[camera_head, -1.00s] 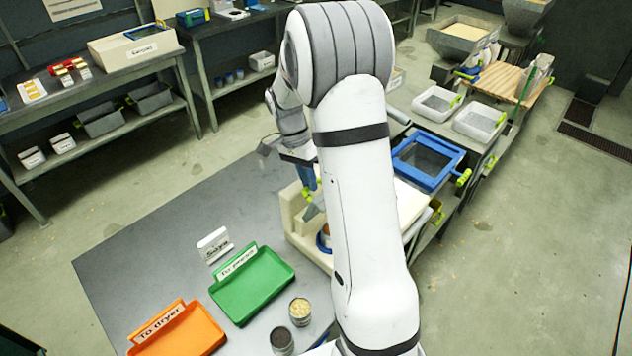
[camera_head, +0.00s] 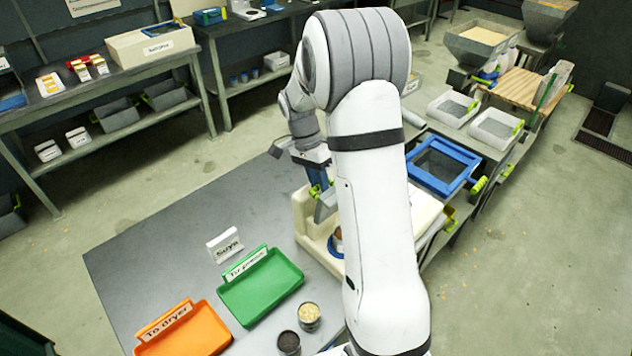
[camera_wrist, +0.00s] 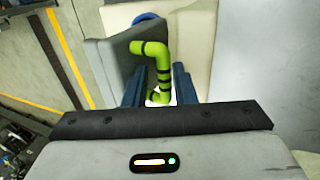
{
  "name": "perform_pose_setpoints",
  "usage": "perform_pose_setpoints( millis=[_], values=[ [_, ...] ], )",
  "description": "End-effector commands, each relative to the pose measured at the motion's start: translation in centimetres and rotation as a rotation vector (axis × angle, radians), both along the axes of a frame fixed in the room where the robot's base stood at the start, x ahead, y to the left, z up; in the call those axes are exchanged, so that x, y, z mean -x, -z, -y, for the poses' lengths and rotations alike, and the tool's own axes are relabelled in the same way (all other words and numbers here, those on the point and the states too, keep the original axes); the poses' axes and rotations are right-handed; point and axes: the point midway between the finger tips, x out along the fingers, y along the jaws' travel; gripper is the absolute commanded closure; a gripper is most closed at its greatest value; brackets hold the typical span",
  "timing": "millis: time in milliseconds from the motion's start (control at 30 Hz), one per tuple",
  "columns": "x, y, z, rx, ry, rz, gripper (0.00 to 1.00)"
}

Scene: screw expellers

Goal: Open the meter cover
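The cream meter body (camera_head: 306,226) stands on the dark table in the head view, partly hidden behind my arm. A blue ring (camera_head: 335,246) with something brown shows in it. A grey meter cover (camera_head: 326,205) stands tilted above the body. In the wrist view the grey cover (camera_wrist: 117,66) is at the upper left, with its bent lime-green handle (camera_wrist: 158,52). My gripper (camera_wrist: 160,76) has its dark blue fingers on either side of the handle, with narrow gaps visible, so it looks open around it. In the head view my gripper (camera_head: 317,180) is at the cover.
A green tray (camera_head: 262,288), an orange tray (camera_head: 185,333), a white sign (camera_head: 225,245) and two small cups (camera_head: 309,316) sit on the table's front part. A blue-framed sieve (camera_head: 442,165) is to the right. The table's left part is clear.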

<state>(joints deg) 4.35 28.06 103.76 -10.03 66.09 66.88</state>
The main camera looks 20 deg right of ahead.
Motion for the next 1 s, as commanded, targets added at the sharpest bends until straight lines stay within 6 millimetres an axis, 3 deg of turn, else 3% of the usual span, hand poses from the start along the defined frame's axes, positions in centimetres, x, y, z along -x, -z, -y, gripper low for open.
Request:
perform_pose_setpoints(
  millis=[367, 800, 1000],
  values=[
    [-0.3, -0.6, -0.1, 0.001, -0.001, 0.008, 0.66],
    [-2.2, -6.7, -1.0, 0.0, -0.002, 0.008, 0.66],
    [-2.4, -7.6, -1.2, 0.0, -0.002, 0.006, 0.66]
  ],
)
